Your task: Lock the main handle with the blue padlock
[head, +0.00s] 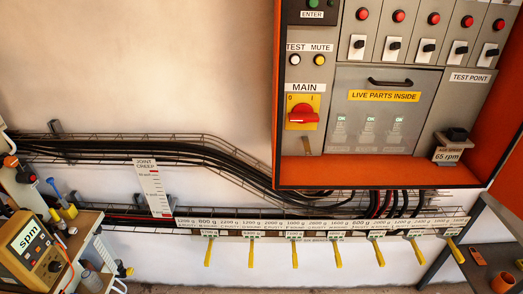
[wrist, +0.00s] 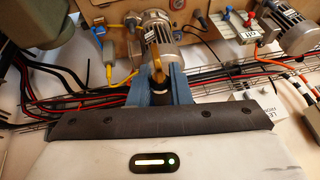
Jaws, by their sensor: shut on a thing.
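The main handle (head: 302,117) is red on a yellow plate marked 0 and I, under the MAIN label on the orange-framed panel, in the head view. Its grip lies roughly level. No padlock can be made out on it. My gripper (wrist: 158,76) shows only in the wrist view, with blue-grey fingers shut on a small yellow-orange thing (wrist: 157,66). The fingers hide part of this thing, and I cannot tell whether it belongs to the padlock. I cannot clearly identify a blue padlock in either view.
A row of yellow handles (head: 251,254) hangs below the panel under weight labels. Black cables (head: 150,150) run along a wire tray on the wall. A bench with a yellow spm meter (head: 30,250) stands at lower left. Motors (wrist: 158,30) and cables lie beyond my gripper.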

